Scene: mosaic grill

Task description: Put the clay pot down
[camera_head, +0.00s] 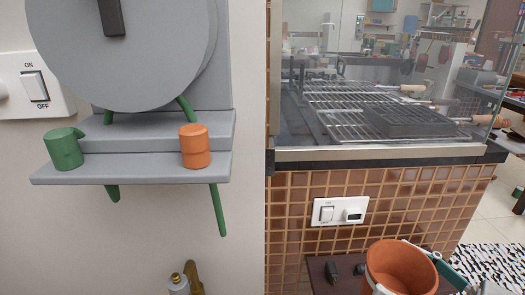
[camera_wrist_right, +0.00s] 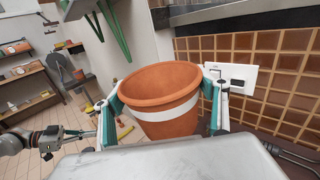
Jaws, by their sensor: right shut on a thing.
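The clay pot (camera_head: 400,268) is orange-brown, round and open at the top, low at the right in the head view. In the right wrist view the pot (camera_wrist_right: 160,98) appears upright and empty, with a pale band around it. My right gripper (camera_wrist_right: 163,112) is shut on the pot, with one teal-padded finger on each side; it also shows at the pot in the head view (camera_head: 415,272). The pot's underside is hidden, so I cannot tell whether it touches a surface. My left gripper (camera_wrist_right: 70,135) shows small at the left of the wrist view; its fingers are unclear.
A dark brown surface (camera_head: 318,272) with small black objects (camera_head: 331,271) lies left of the pot. Behind is a tiled wall (camera_head: 300,205) with a switch plate (camera_head: 340,211), below a glass-fronted grill (camera_head: 370,105). A grey stepped shelf (camera_head: 130,167) holds green and orange cylinders.

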